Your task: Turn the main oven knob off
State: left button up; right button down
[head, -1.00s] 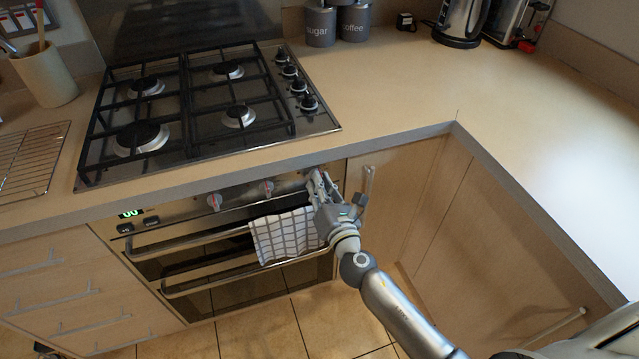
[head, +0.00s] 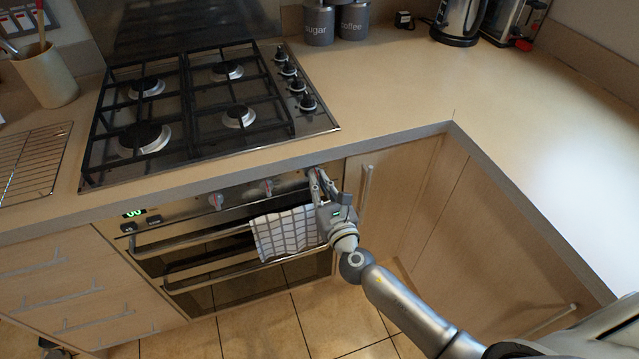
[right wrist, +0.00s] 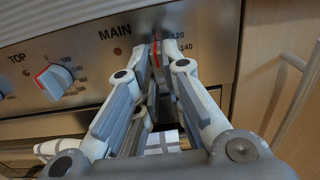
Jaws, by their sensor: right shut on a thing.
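The oven front (head: 180,212) is below the hob, with knobs along its silver panel. In the right wrist view the main knob (right wrist: 155,54), a pale knob with a red line, sits under the "MAIN" label at the panel's right end. The red line points about straight up, with 120 and 140 to its right. My right gripper (right wrist: 156,48) is shut on this knob, a finger on each side. The fingers hide much of the knob and its dial. In the head view my right gripper (head: 315,174) reaches up to the panel. My left gripper is not in view.
A top-oven knob (right wrist: 56,80) is left of the main one, its red line tilted to the upper left. A checked towel (head: 285,234) hangs on the oven's handle rail (head: 190,241) beside my gripper. A cupboard handle (head: 366,190) is close on the right.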

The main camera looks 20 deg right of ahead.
jog(key=shift+f, duration=0.1)
jog(key=c, duration=1.5)
grip_release()
jog(key=shift+c, duration=0.2)
jog(key=shift+s, duration=0.1)
jog(key=s, duration=1.1)
jog(key=shift+s+d, duration=0.2)
jog(key=shift+s, duration=0.2)
jog(key=s+d+f+m+g+h, duration=0.1)
jog(key=s+d+f+m+g, duration=0.3)
jog(key=f, duration=0.6)
jog(key=s+d+f+m+g, duration=0.1)
jog(key=s+f+m+g, duration=0.15)
jog(key=f+m, duration=0.55)
jog(key=s+d+f+m+g+h, duration=0.1)
jog(key=s+d+f+m+g, duration=0.2)
jog(key=f, duration=0.9)
jog(key=s+f+m+g, duration=0.2)
jog(key=s+f+m, duration=0.3)
jog(key=s, duration=0.4)
jog(key=s+a+f+m+g+y, duration=0.1)
jog(key=s+f+m+g, duration=0.2)
jog(key=s+f+m, duration=0.3)
jog(key=s+a+f+m+g, duration=0.1)
jog(key=s+f+m, duration=0.5)
jog(key=s, duration=0.7)
jog(key=shift+s+f+m+g, duration=0.3)
jog(key=shift+m+g, duration=0.45)
jog(key=shift+m, duration=0.35)
